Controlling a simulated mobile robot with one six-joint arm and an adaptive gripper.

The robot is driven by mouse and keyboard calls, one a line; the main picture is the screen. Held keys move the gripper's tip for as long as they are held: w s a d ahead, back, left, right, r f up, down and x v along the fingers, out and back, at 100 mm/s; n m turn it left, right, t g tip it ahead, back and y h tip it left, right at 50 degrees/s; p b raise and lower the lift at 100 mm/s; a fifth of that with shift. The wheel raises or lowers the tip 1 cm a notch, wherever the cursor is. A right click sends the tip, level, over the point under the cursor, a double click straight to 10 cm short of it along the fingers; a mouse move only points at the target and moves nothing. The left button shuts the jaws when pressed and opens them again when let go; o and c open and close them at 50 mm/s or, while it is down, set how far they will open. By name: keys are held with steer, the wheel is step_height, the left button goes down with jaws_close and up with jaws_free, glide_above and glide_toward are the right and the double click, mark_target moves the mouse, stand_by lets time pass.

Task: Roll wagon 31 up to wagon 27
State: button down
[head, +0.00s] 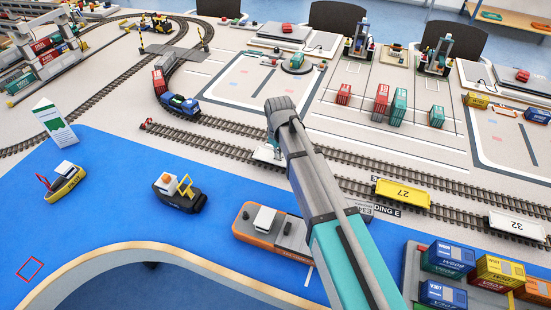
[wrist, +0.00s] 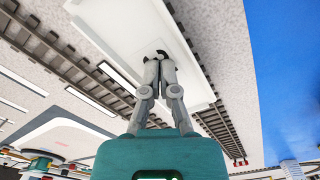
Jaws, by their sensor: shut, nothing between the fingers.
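The yellow wagon 27 (head: 402,192) stands on the track right of my arm in the head view. A white wagon (head: 267,153) on the same line of track, left of wagon 27, is mostly hidden behind my arm; its number cannot be read. In the wrist view a white wagon top (wrist: 120,30) lies close beyond my gripper (wrist: 158,58). The fingers are together and empty, over the wagon's top; whether they touch it I cannot tell. In the head view my arm hides the gripper.
White wagon 32 (head: 517,226) stands on the rails farther right. A blue locomotive (head: 180,105) is on a track at the left. An orange ship (head: 270,228) lies on the blue water area in front. Stacked containers (head: 455,263) fill the lower right.

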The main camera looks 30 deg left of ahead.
steer(key=shift+w+d, duration=0.4)
steer(key=shift+d, duration=3.5)
steer(key=shift+w+d, duration=0.45)
steer(key=shift+d, duration=3.45)
steer(key=shift+w+d, duration=0.4)
steer(key=shift+d, duration=3.5)
steer(key=shift+w+d, duration=0.15)
steer(key=shift+d, duration=0.85)
steer(key=shift+w+d, duration=0.1)
steer(key=shift+d, duration=0.9)
